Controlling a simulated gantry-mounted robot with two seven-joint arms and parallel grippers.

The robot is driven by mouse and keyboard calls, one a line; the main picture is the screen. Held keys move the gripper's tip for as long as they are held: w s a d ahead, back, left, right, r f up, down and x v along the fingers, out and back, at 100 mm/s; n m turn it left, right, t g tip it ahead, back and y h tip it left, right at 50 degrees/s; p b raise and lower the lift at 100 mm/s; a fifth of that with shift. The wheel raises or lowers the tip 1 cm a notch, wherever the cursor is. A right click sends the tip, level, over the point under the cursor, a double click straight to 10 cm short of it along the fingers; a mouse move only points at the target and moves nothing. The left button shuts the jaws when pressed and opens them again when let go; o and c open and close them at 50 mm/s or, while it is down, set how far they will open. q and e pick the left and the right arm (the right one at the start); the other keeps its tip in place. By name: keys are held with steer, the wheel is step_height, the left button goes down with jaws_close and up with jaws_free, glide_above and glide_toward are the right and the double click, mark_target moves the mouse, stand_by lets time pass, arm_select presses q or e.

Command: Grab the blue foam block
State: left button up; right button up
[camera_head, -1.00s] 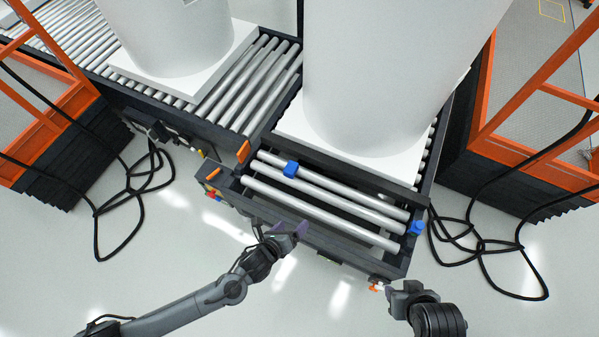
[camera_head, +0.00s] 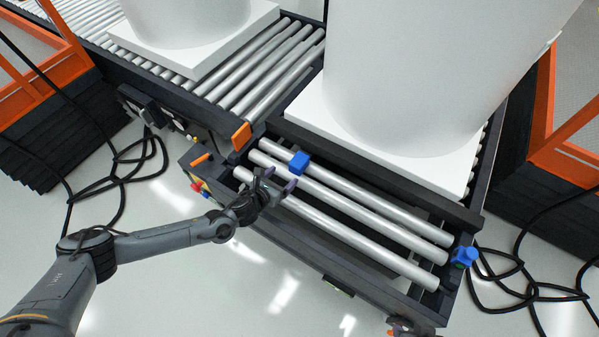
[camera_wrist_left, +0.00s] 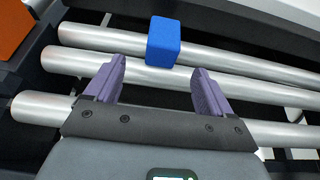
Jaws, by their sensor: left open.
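The blue foam block (camera_head: 299,162) rests on the metal rollers at the near end of the lift conveyor, toward its left side. It also shows in the left wrist view (camera_wrist_left: 163,42), just beyond the fingertips and between their lines. My left gripper (camera_head: 279,180) is open and empty, over the near rollers and short of the block. In the left wrist view its two purple fingers (camera_wrist_left: 157,78) stand apart, with rollers visible between them. My right gripper is not clearly seen in the head view.
A large white tank (camera_head: 430,75) on a white slab stands behind the rollers. A second white tank (camera_head: 185,20) stands on the left conveyor. A blue knob-like piece (camera_head: 465,257) sits at the right end of the rollers. An orange tab (camera_head: 241,136) rises left of the block.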

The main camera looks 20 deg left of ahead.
mark_target(293, 167)
arm_select(q)
steer(key=b+x, duration=0.1)
steer(key=x, duration=0.1)
steer(key=b+x, duration=0.1)
steer(key=x, duration=0.1)
steer(key=b+x, duration=0.1)
steer(key=x, duration=0.1)
steer(key=shift+w+d+r, duration=0.1)
steer(key=shift+w+r, duration=0.15)
steer(key=shift+w, duration=0.2)
steer(key=shift+w+d+f+b, duration=0.1)
steer(key=shift+w+f+b, duration=0.2)
steer(key=shift+b, duration=0.35)
steer(key=b+x, duration=0.3)
steer(key=shift+w+d+f, duration=0.2)
steer(key=shift+f, duration=0.05)
steer(key=shift+w+d, duration=0.1)
steer(key=shift+w, duration=0.3)
steer(key=shift+c, duration=0.3)
steer(key=c, duration=1)
